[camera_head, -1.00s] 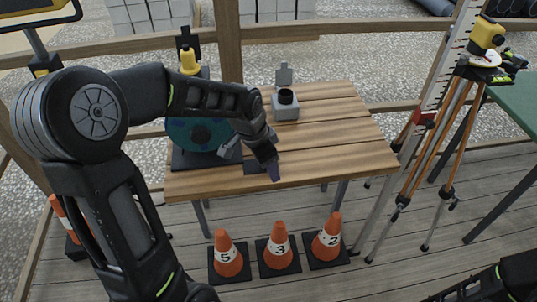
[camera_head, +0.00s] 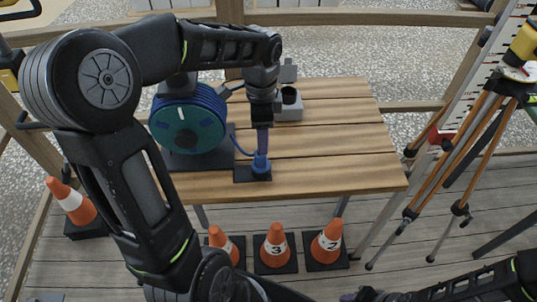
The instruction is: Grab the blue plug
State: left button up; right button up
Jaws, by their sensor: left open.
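The blue plug (camera_head: 261,163) stands upright on a small dark plate (camera_head: 246,176) near the front edge of the wooden table. A blue cable (camera_head: 241,147) runs from it toward a blue cable reel (camera_head: 190,120) on its left. My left gripper (camera_head: 262,143) points straight down right above the plug. Its fingers are open, seen edge-on, with the tips at or just over the plug's top; I cannot tell whether they touch it. My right gripper (camera_head: 362,295) is low at the bottom edge, partly cut off, and its jaws cannot be made out.
A grey socket box (camera_head: 290,108) stands behind the plug on the table (camera_head: 340,145). The table's right half is clear. Numbered orange cones (camera_head: 275,245) stand on the deck in front. A tripod (camera_head: 480,150) and a ladder-like staff (camera_head: 455,120) stand at the right.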

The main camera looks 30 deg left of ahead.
aim_at(261, 163)
pick_arm(q)
jog(key=shift+s+r, duration=0.15)
jog(key=shift+s, duration=0.2)
jog(key=shift+w+f, duration=0.15)
jog(key=shift+f, duration=1.25)
notch_tip(261, 163, down, 5)
jog(key=shift+a+f+p, duration=0.1)
jog(key=shift+a+p, duration=0.05)
jog(key=shift+p, duration=0.55)
jog(key=shift+c, duration=0.4)
grip_shut()
